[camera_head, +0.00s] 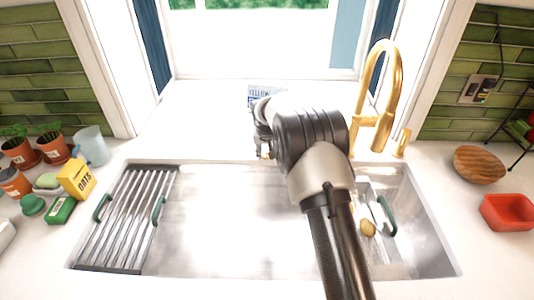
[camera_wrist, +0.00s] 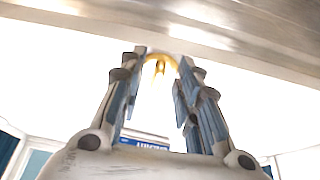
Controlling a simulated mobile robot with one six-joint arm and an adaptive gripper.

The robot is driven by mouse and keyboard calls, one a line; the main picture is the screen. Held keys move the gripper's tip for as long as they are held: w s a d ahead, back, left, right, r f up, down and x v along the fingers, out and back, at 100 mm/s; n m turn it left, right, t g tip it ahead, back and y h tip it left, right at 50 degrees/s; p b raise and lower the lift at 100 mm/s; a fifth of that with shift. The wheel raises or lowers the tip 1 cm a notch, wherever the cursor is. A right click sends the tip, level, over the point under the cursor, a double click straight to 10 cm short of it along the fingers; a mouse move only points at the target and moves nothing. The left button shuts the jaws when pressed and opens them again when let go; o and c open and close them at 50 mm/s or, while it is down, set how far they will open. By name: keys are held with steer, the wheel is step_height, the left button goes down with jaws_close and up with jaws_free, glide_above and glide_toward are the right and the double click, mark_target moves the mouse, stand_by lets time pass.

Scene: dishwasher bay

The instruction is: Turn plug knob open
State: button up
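A small gold knob (camera_wrist: 160,66) on the pale ledge shows in the wrist view, between the tips of my gripper's two fingers and near the sink's metal edge. My gripper (camera_wrist: 161,75) is open, with a finger on each side of the knob. I cannot tell whether either finger touches it. In the head view my gripper (camera_head: 263,143) hangs over the back edge of the steel sink (camera_head: 225,225), left of the gold faucet (camera_head: 380,85). There the knob is largely hidden by my gripper, and its turn position cannot be read.
A drying rack (camera_head: 128,220) covers the sink's left end. A yellow oats box (camera_head: 75,178) and potted plants stand left. A wooden bowl (camera_head: 479,164) and a red dish (camera_head: 507,212) sit right. A blue-and-white item (camera_head: 263,94) stands on the sill behind my gripper.

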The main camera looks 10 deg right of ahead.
steer(key=shift+w+f, duration=0.1)
steer(key=shift+f, duration=0.1)
steer(key=shift+c, duration=0.6)
jaws_close()
